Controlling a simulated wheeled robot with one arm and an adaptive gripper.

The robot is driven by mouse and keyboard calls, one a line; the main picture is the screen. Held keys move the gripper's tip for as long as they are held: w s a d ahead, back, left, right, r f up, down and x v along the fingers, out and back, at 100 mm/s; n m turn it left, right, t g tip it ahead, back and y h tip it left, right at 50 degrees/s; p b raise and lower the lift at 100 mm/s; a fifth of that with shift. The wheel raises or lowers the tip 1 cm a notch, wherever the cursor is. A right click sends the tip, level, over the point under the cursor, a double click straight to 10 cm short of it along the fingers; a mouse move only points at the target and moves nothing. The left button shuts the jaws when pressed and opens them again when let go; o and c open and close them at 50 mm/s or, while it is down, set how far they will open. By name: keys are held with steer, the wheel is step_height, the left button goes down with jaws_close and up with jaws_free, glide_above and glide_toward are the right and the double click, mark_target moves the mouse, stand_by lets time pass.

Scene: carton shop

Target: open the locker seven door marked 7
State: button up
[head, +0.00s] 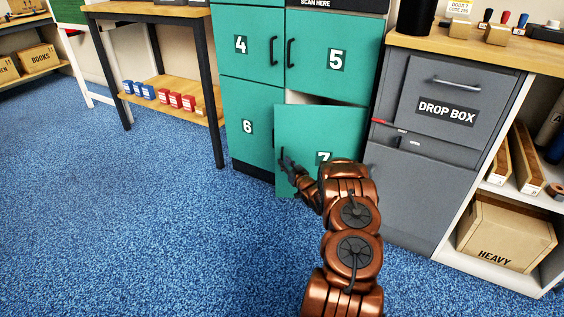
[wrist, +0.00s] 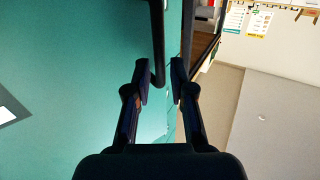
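The teal locker seven door (head: 290,135) is at the bottom right of the locker block, its 7 label partly hidden by my arm. The door stands ajar, swung outward, with a gap above its top edge. My gripper (head: 287,163) is at the door's left side, by its handle. In the wrist view the door face (wrist: 80,60) fills the left. The dark bar handle (wrist: 157,40) ends between the two fingertips of my gripper (wrist: 160,82). The fingers are apart, with slim gaps beside the bar. Contact cannot be told.
Locker doors 4 (head: 258,45), 5 (head: 350,60) and 6 (head: 243,120) are shut. A grey drop box cabinet (head: 410,200) stands close on the right. A wooden table (head: 150,10) stands left. Blue carpet (head: 130,220) is clear in front and to the left.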

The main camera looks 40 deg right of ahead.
mark_target(282, 159)
steer(key=shift+b+x, duration=0.35)
steer(key=shift+x, duration=1.2)
steer(key=shift+c, duration=0.4)
jaws_close()
